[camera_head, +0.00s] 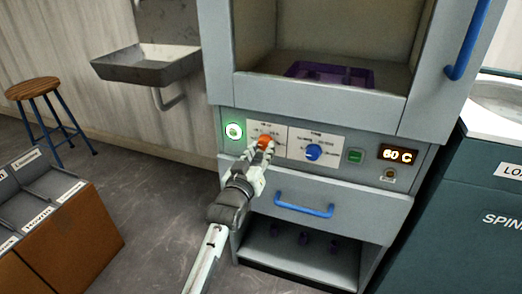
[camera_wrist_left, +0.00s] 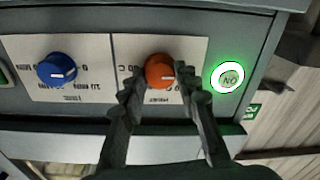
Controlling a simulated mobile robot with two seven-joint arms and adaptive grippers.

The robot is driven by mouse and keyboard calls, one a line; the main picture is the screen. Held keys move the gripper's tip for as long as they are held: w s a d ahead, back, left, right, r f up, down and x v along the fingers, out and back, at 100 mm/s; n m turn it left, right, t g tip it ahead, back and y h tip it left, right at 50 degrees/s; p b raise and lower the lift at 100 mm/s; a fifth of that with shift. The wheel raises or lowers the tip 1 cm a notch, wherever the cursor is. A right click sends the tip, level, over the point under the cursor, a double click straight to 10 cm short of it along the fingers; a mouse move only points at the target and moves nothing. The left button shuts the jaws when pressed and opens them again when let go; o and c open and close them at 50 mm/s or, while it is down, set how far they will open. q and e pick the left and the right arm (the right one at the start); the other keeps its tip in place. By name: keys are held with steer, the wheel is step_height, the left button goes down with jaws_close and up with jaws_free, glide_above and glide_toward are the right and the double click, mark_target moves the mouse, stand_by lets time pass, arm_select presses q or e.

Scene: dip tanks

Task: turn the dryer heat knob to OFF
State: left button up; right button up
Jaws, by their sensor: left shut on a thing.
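The dryer (camera_head: 330,180) stands in front of me with a control panel below its open chamber. The orange heat knob (camera_head: 265,141) sits on a white label plate at the panel's left. My left gripper (camera_head: 262,148) is shut on this knob, one finger on each side. In the left wrist view the orange knob (camera_wrist_left: 159,71) shows between the fingertips (camera_wrist_left: 156,84), with a pale pointer line on its face. The label text around it is partly hidden by the fingers and shows upside down. The dryer's display (camera_head: 397,155) reads 60 C. My right gripper is not in view.
A blue knob (camera_head: 313,152) sits right of the orange one, then a green button (camera_head: 355,156). A lit green ON button (camera_head: 233,130) is at the left. A blue drawer handle (camera_head: 304,206) lies below. A purple rack (camera_head: 330,73) is in the chamber.

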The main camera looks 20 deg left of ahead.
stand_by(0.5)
arm_select(q)
steer(key=o, duration=1.2)
steer(key=shift+c, duration=0.2)
steer(key=shift+s, duration=0.4)
steer(key=s, duration=1.1)
steer(key=shift+s, duration=0.1)
